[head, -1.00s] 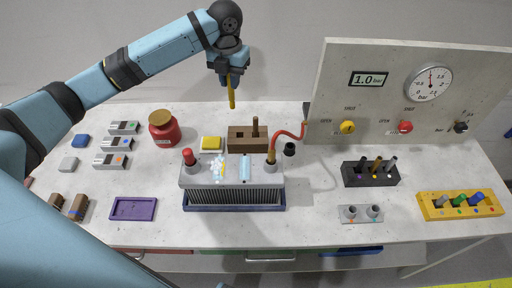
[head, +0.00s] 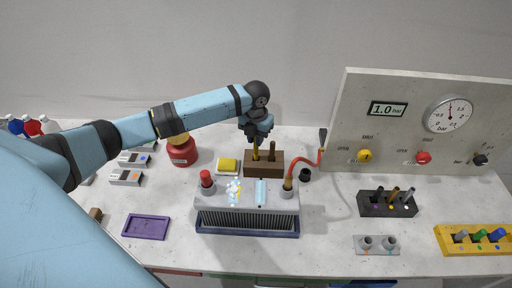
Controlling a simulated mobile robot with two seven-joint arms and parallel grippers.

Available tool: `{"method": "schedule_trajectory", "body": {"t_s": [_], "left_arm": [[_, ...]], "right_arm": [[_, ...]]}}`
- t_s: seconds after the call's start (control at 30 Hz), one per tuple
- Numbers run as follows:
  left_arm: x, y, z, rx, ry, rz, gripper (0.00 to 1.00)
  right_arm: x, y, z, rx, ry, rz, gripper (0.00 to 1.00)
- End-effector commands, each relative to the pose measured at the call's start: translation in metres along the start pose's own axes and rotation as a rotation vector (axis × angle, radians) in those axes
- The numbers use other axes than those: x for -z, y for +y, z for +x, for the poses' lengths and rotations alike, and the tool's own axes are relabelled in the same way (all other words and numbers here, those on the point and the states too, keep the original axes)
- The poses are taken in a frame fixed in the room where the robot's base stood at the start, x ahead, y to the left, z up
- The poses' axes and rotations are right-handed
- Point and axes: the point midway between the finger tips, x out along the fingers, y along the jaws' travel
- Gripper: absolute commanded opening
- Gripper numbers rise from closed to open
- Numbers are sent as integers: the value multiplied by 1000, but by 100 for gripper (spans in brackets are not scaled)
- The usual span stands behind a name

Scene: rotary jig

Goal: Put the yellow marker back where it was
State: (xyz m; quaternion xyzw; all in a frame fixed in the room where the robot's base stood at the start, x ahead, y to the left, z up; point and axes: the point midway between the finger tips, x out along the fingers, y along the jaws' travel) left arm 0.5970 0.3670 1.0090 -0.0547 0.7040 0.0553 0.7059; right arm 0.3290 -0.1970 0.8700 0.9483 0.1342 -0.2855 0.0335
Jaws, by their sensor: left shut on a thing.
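The yellow marker (head: 255,152) is upright in the jaws of my left gripper (head: 256,138), which is shut on it. Its lower end is at the left part of the brown block (head: 264,168), where an empty hole showed earlier. I cannot tell how deep it sits in the hole. A dark brown peg (head: 272,148) stands in the block's right hole. My right gripper is not in view.
A finned grey unit (head: 247,217) with a red cap stands in front of the block. A yellow sponge-like piece (head: 227,164) and a red jar (head: 183,151) are to the left. A red hose (head: 319,157) and gauge panel (head: 415,130) are to the right.

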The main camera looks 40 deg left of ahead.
Motion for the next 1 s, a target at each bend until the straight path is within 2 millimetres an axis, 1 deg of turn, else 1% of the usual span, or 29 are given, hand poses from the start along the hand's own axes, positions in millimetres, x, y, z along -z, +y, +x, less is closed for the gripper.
{"method": "schedule_trajectory", "body": {"t_s": [0.17,0.43,0.83,0.87,0.9,0.93,0.97,1.0], "left_arm": [[0,0,12,1,0,-1,0],[0,0,48,1,1,-1,0],[0,0,54,0,0,-1,0],[0,0,54,0,-1,-1,25],[0,0,53,0,-1,-1,34],[0,0,53,0,-1,-1,41],[0,0,53,0,-1,-1,43],[0,0,53,0,-1,-1,43]], "right_arm": [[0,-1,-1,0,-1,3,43],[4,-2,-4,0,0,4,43],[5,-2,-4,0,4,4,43],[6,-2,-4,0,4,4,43],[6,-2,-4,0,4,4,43],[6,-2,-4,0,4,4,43],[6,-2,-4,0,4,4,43],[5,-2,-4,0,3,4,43]]}}
